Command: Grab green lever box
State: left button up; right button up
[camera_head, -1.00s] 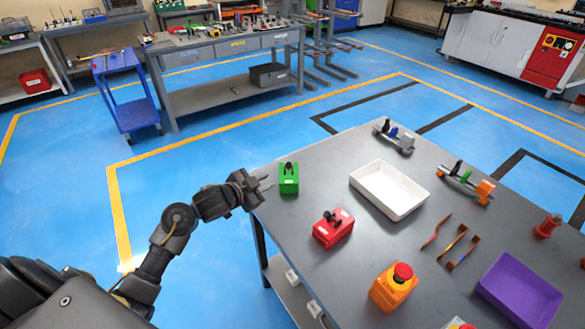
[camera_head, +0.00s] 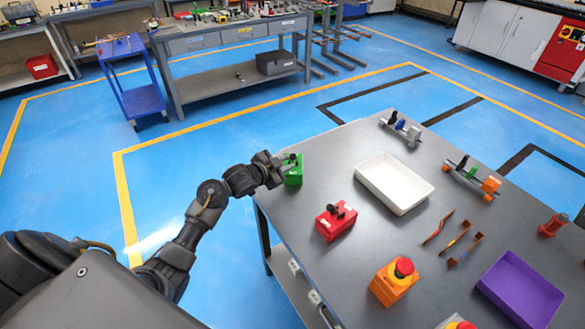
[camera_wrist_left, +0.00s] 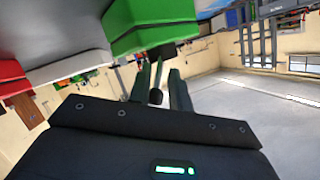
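The green lever box (camera_head: 293,175) stands on the grey table near its left edge. My left gripper (camera_head: 284,162) reaches in from the left, its fingertips at the top of the box and partly overlapping it. In the left wrist view, which looks upside down, the green box (camera_wrist_left: 150,25) is at the top. The gripper (camera_wrist_left: 160,88) has its two fingers apart, with a dark-tipped lever (camera_wrist_left: 156,95) showing between them. A gap shows beside the lever, so the fingers do not look closed on it. My right gripper is not in view.
The table also holds a red lever box (camera_head: 335,222), a white tray (camera_head: 428,190), an orange emergency-stop box (camera_head: 388,288), a purple bin (camera_head: 520,290) and several bent metal strips. The table between the green box and the tray is clear.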

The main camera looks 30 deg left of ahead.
pick_arm(q)
jog(key=x, duration=0.4)
jog(key=shift+w+r+p, duration=0.1)
jog(key=shift+r+p, duration=0.1)
jog(key=shift+p, duration=0.1)
grip_shut()
dwell(1.1)
